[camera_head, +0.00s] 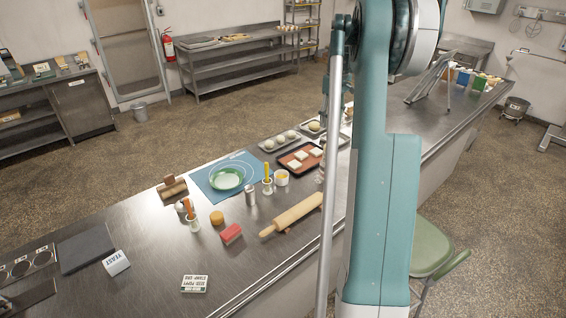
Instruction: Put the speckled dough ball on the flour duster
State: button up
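Several pale dough balls lie on two metal trays at the far side of the steel table. One tray (268,145) is left of the other, whose ball (314,127) sits close to my arm. At this size I cannot tell which ball is speckled. I cannot identify the flour duster for certain; a small metal shaker (250,195) stands upright left of the rolling pin, and a brown wooden tool (172,188) lies at the table's far edge. My arm and column cover part of the table. My gripper is hidden behind them.
A blue mat (202,178) bears a green-rimmed plate (227,179). A red tray (287,163) holds pale dough squares. The table's near-left middle is mostly clear around a label card (194,284).

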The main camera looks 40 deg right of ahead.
jog(key=shift+a, duration=0.1)
jog(key=s+a+r+t, duration=0.1)
jog(key=a+r, duration=0.3)
jog(key=a, duration=0.9)
jog(key=s+a+r+t+h, duration=0.1)
jog(key=a+r, duration=0.3)
jog(key=a, duration=0.9)
jog(key=s+a+r+t, duration=0.15)
jog(key=a+r, duration=0.25)
jog(key=a, duration=1)
jog(key=s+a+f+t, duration=0.2)
jog(key=s+a+f, duration=0.2)
jog(key=s+a, duration=0.7)
jog(key=s+a+f+t+y, duration=0.1)
jog(key=s+a+f, duration=0.3)
jog(key=s+a, duration=0.7)
jog(key=a, duration=0.4)
jog(key=shift+a+f+t, duration=0.35)
jog(key=shift+f, duration=0.05)
